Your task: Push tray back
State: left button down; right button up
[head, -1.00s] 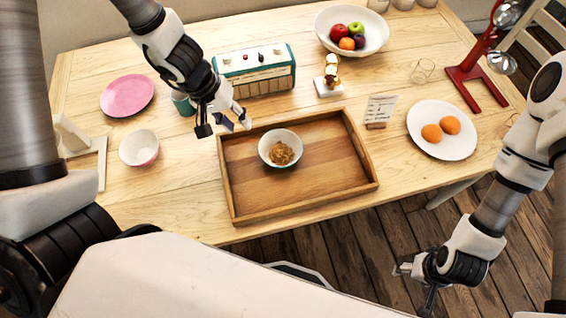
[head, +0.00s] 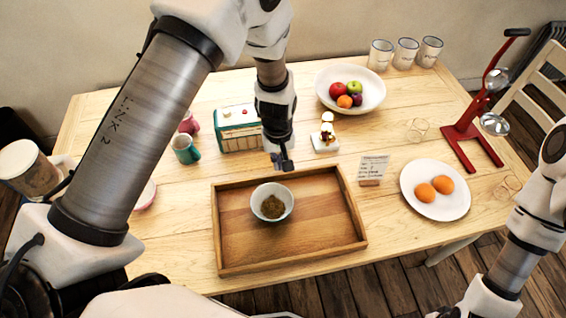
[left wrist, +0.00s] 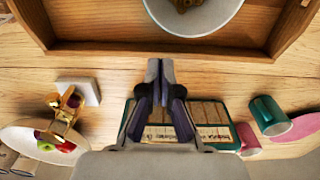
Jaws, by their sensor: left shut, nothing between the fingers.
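The wooden tray (head: 330,215) lies on the table near its front edge. A bowl (head: 271,202) with brown food stands in it. My left gripper (head: 283,163) is shut and empty, pointing down by the middle of the tray's far wall, on the outer side. In the left wrist view the shut fingertips (left wrist: 160,66) are close to the tray's wall (left wrist: 110,49); I cannot tell whether they touch. The bowl (left wrist: 193,14) is partly cut off there. My right arm shows at lower right, but its fingers are below the frame.
Behind the tray are a teal-sided box (head: 238,130), a teal mug (head: 185,149) and a small figurine on a white base (head: 326,140).

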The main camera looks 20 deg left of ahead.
aim_at(281, 178)
pick_arm(q)
jog(key=f, duration=0.2)
jog(key=f+p, duration=0.1)
jog(key=f, duration=0.4)
jog(key=shift+w+d+f, duration=0.2)
jog(key=shift+d+f, duration=0.1)
jog(key=shift+f, duration=0.05)
jog(key=shift+s+a+f+p, duration=0.1)
jog(key=shift+a+f+p, duration=0.1)
jog(key=shift+f+p, duration=0.15)
jog(key=shift+d, duration=0.1)
jog(key=shift+w+f+b, duration=0.15)
jog(key=shift+w+b, duration=0.2)
jog(key=shift+b, duration=0.2)
jog(key=w+a+b, duration=0.2)
jog(key=b, duration=0.1)
jog(key=shift+w+f, duration=0.25)
jog(key=shift+f, duration=0.05)
jog(key=w, duration=0.1)
jog(key=w+a+b, duration=0.1)
jog(key=w+a, duration=0.1)
jog(key=shift+w+a+r+b, duration=0.2)
jog(key=shift+w+r+b, duration=0.05)
jog(key=shift+r+b, duration=0.15)
jog(key=shift+r, duration=0.15)
